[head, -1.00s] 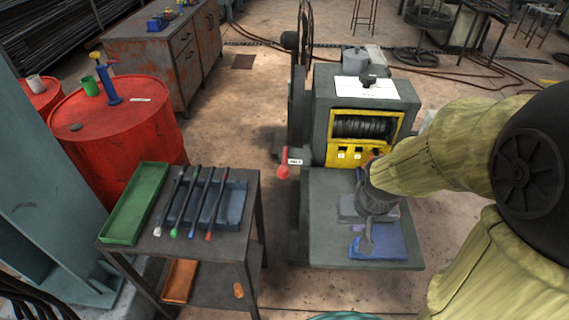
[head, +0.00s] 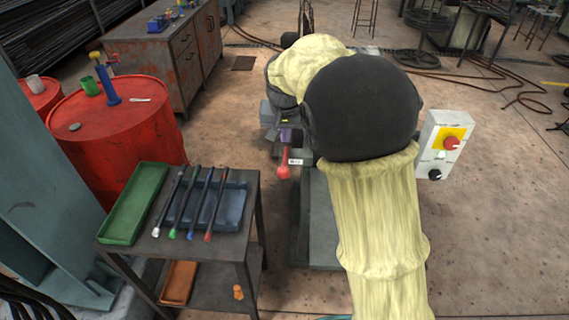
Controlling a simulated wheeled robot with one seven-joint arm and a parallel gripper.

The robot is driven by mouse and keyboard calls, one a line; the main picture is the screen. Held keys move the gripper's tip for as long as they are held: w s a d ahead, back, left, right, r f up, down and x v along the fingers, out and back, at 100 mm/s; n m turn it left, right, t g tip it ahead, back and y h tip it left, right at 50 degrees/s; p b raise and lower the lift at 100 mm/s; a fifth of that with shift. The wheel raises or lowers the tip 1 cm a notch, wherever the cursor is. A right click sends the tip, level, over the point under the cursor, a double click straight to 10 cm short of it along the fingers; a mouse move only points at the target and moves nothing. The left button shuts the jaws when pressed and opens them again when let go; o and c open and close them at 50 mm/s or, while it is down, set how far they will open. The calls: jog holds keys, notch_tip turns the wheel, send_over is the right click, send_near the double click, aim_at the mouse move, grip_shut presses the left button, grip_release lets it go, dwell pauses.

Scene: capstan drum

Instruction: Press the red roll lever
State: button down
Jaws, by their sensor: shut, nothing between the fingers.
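The red roll lever (head: 284,172) shows its round red knob at the left side of the capstan machine, beside a small white label (head: 295,162). My gripper (head: 288,148) is partly in view just above the knob, with grey and purple parts of my wrist above it. It is shut and holds nothing that I can see. The fingertips are small and partly hidden, so I cannot tell whether they touch the lever. My arm covers the drum and most of the machine; part of its grey lower table (head: 321,225) shows.
A control box (head: 437,145) with a red button stands right of my arm. At left, a dark stand (head: 245,215) holds a green tray (head: 135,205) and a blue tray (head: 232,205) with several rods. A red barrel (head: 120,135) stands behind it.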

jog(key=shift+f, duration=0.1)
jog(key=p, duration=0.2)
send_near(285, 169)
jog(key=x, duration=0.5)
jog(key=shift+w+f, duration=0.1)
jog(key=shift+w, duration=0.15)
jog(key=shift+f, duration=0.7)
